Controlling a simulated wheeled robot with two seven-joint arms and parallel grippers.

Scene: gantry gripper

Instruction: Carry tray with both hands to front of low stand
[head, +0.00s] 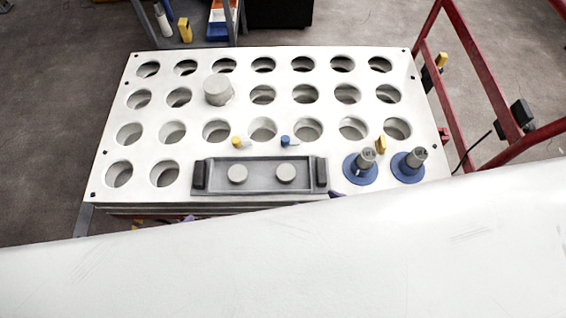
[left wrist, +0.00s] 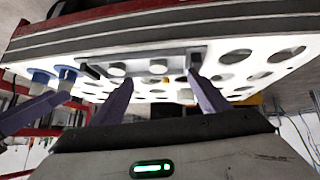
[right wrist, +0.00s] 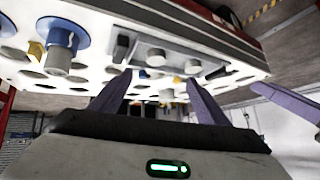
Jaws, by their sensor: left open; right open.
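The grey tray (head: 258,188) lies on the white holed table top (head: 240,130) near its front edge. It has a dark upright handle at each end, and two pale round pieces stand inside it. My right gripper (head: 336,195) shows only as a purple tip by the tray's right end. In the right wrist view its fingers (right wrist: 160,76) are apart and empty, near the tray's right handle (right wrist: 120,48). My left gripper is mostly hidden in the head view behind my white arm. In the left wrist view its fingers (left wrist: 160,80) are apart, with one near the left handle (left wrist: 195,60).
Two blue-flanged grey cylinders (head: 361,170) stand right of the tray. A grey cylinder (head: 218,90) stands further back, and small yellow and blue pieces (head: 285,141) lie behind the tray. Red framework (head: 480,70) rises at the right. I cannot single out a low stand.

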